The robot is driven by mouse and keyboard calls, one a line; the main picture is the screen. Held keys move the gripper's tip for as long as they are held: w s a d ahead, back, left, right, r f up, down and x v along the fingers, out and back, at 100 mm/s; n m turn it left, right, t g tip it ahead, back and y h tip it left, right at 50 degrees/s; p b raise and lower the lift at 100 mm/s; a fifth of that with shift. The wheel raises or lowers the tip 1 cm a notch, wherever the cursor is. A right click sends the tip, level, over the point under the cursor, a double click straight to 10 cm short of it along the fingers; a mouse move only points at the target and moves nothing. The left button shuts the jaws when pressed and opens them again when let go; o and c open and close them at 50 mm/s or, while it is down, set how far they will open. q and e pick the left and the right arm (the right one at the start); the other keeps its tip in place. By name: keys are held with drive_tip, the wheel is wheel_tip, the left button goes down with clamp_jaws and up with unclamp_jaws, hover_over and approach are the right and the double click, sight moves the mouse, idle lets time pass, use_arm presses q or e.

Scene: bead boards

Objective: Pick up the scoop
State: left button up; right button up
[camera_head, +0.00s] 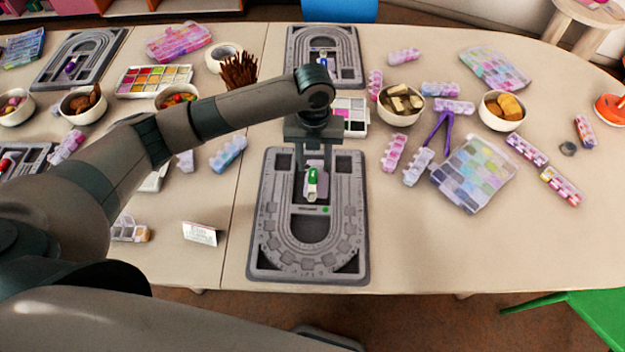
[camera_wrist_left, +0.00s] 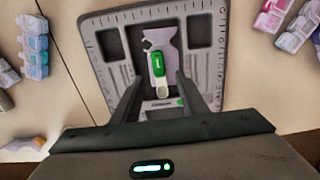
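The scoop (camera_head: 312,178), with a green handle and a pale end, lies in the middle of the grey bead board (camera_head: 262,262) nearest me. My left gripper (camera_head: 314,164) is over the board. In the wrist view its two fingers (camera_wrist_left: 160,80) are apart on either side of the scoop, and I see no grip on it. Whether the fingertips are level with the scoop is unclear. My right gripper is not in view.
A bowl of tan pieces (camera_head: 400,105), a purple tweezer-like tool (camera_head: 437,132) and bead boxes (camera_head: 474,172) stand to the right. A small card (camera_head: 200,233) stands left of the board. The table's front right is clear.

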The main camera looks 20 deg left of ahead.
sight(313, 176)
use_arm(q)
drive_tip(key=shift+f, duration=0.35)
drive_tip(key=shift+w+a+f+p, duration=0.1)
drive_tip(key=shift+f+p, duration=0.35)
drive_tip(key=shift+f, duration=0.2)
drive_tip(key=f, duration=0.1)
drive_tip(key=f+p, duration=0.1)
drive_tip(key=f, duration=0.1)
drive_tip(key=shift+w+a, duration=0.1)
drive_tip(key=shift+w, duration=0.1)
drive_tip(key=shift+f, duration=0.45)
clamp_jaws()
